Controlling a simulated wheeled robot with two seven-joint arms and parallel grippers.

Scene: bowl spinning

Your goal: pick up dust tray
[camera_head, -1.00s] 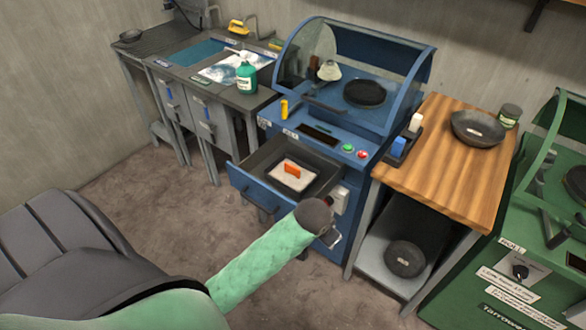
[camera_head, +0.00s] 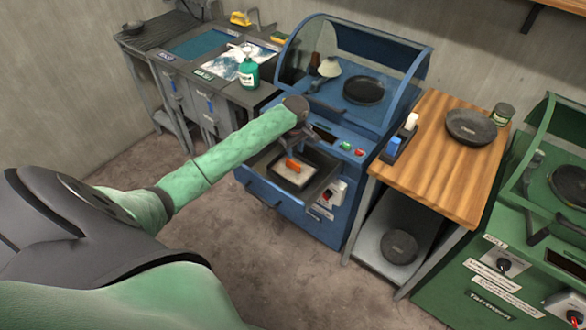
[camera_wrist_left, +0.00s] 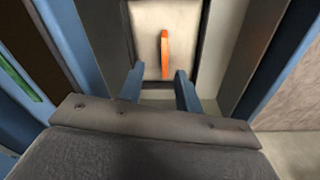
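The dust tray (camera_head: 284,176) is a pale, shallow tray with a dark rim and an upright orange handle (camera_head: 293,165). It lies in the open drawer (camera_head: 262,176) of the blue machine. My left gripper (camera_head: 290,150) is above the drawer, near the tray. In the left wrist view the tray (camera_wrist_left: 146,30) and its orange handle (camera_wrist_left: 165,52) are ahead of my left gripper (camera_wrist_left: 159,84). Its two blue fingers are spread apart with nothing between them, one on each side of the handle's line. My right gripper is not in view.
The blue machine (camera_head: 335,113) with its hood stands behind the drawer. A wooden table (camera_head: 440,165) with a dark bowl (camera_head: 473,127) is to the right. A sink bench (camera_head: 190,75) with a green bottle (camera_head: 248,75) is at the left. The floor in front is clear.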

